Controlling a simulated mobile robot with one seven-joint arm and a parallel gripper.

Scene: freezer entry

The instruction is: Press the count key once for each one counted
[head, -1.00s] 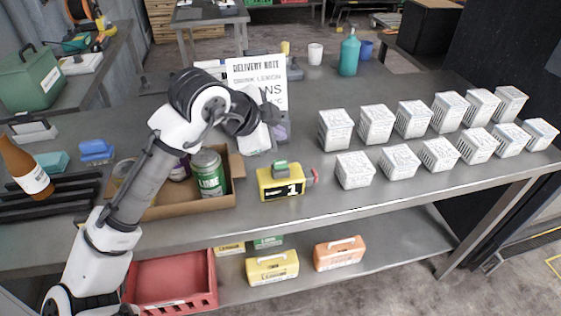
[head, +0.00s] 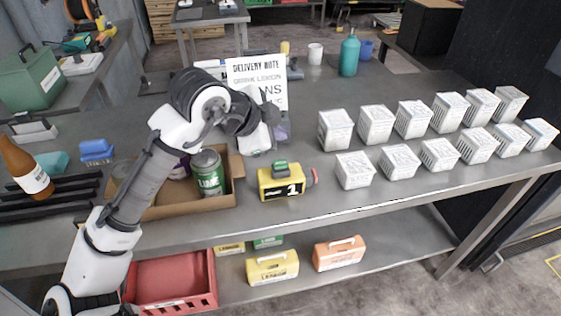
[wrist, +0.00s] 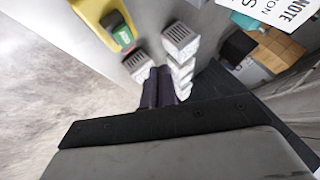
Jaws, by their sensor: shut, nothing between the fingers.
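The yellow counter (head: 266,190) stands near the front edge of the table, with a green key (head: 280,166) on top and a display reading 1. It also shows in the wrist view (wrist: 92,12), top left, with its green key (wrist: 123,37). My gripper (head: 279,127) is above and behind the counter, in front of the delivery note (head: 243,70), apart from the key. Its closed fingers (wrist: 164,72) are empty in the wrist view. The note is partly hidden by my arm. A cardboard box (head: 190,208) holds a green lime can (head: 208,175) and a purple can, partly hidden.
Several white cartons (head: 398,162) stand in two rows to the right of the counter. A teal bottle (head: 349,56) and a white cup (head: 315,54) stand behind. Yellow and orange cases (head: 339,254) and a red crate (head: 176,290) are on the lower shelf.

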